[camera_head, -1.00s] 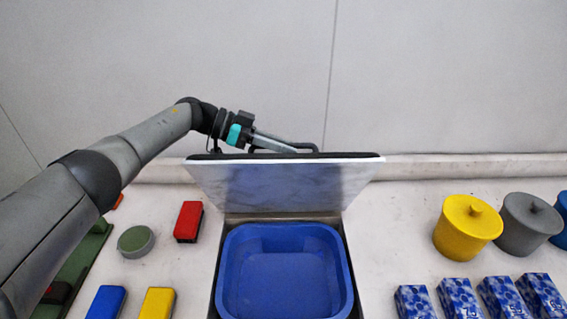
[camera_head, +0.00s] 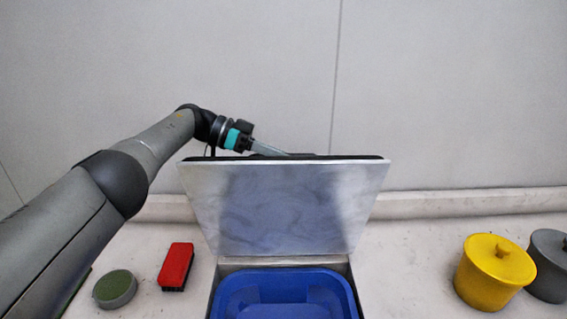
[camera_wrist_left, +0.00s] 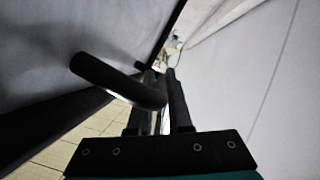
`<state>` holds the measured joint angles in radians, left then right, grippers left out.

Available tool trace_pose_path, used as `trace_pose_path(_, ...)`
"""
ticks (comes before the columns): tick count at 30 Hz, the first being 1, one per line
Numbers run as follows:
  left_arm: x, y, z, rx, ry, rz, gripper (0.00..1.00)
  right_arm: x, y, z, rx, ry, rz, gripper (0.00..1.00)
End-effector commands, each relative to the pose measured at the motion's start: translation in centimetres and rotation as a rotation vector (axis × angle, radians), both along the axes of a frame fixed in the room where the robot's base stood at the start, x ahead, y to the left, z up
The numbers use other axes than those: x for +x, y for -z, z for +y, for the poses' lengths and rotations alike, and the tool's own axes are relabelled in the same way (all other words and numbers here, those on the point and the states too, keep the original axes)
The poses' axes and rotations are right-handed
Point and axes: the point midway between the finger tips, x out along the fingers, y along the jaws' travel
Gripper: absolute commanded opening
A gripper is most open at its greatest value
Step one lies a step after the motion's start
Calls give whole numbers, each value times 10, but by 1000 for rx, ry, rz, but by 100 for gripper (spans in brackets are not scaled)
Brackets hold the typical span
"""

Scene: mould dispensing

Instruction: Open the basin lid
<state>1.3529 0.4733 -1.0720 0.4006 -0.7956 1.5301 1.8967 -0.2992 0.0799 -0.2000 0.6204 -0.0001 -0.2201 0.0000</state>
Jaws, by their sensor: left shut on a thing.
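The basin lid (camera_head: 285,205), a pale marbled panel with a dark top edge, stands raised behind the blue basin (camera_head: 338,287), its broad face towards the head camera. The basin below it is uncovered, and its lower part is cut off by the picture's bottom edge. My left gripper (camera_head: 278,151) is at the lid's top edge, partly hidden behind it. In the left wrist view, the black bar handle (camera_wrist_left: 105,78) of the lid runs between the fingers of my left gripper (camera_wrist_left: 163,95), which is shut on it. My right gripper is not in view.
A red block (camera_head: 176,266) and a round green-topped piece (camera_head: 115,289) lie left of the basin. A yellow lidded pot (camera_head: 490,275) and a grey pot (camera_head: 548,262) stand at the right. A plain wall (camera_head: 450,90) rises behind the counter.

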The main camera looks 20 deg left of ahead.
Motion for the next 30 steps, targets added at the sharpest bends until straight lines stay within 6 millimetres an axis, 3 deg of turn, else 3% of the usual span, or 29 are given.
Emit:
trace_pose_path(15,0,2,0,3,0,8,0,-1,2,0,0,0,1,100)
trace_pose_path(16,0,2,0,4,0,8,18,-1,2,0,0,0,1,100)
trace_pose_path(23,0,1,0,2,0,7,44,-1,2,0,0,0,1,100)
trace_pose_path(30,0,0,0,1,0,5,47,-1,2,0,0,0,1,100)
